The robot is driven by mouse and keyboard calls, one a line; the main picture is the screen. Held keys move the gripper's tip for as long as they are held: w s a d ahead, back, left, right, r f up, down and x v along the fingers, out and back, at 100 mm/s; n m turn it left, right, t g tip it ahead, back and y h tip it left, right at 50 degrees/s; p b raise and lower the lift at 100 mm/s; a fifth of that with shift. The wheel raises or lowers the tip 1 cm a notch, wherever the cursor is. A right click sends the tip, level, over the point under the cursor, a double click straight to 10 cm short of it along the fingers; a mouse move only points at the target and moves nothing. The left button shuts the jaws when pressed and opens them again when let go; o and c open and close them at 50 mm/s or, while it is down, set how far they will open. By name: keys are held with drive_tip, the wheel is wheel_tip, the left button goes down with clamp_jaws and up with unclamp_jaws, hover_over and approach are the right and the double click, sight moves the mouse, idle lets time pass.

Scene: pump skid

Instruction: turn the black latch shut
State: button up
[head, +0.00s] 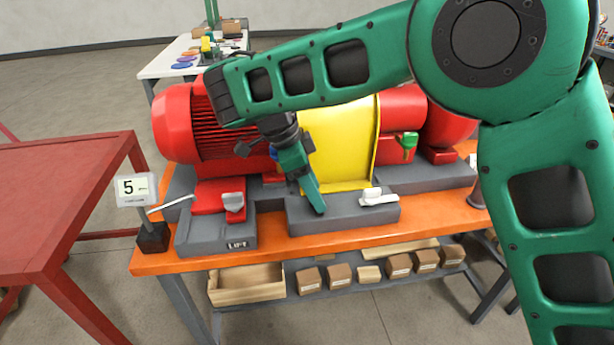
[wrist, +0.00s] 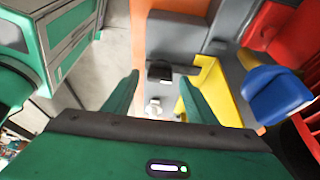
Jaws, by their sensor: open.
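In the wrist view the black latch (wrist: 159,72) shows as a small dark piece on a grey block (wrist: 188,50). It lies between my two green fingertips in the picture; I cannot tell how far ahead of them it is. My gripper (wrist: 158,82) is open and empty. In the head view my gripper (head: 319,208) points down at the front grey block (head: 350,219), before the yellow guard (head: 338,150). The latch cannot be made out there and seems hidden behind my gripper. Its exact angle is unclear.
A white lever (head: 378,197) lies on the same block, right of my gripper. The red motor (head: 175,125) and a green handle (head: 408,142) are behind. A blue part (wrist: 275,95) is right in the wrist view.

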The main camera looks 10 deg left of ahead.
drive_tip(key=v, duration=1)
drive_tip(key=shift+r, duration=0.15)
drive_tip(key=shift+a, duration=0.1)
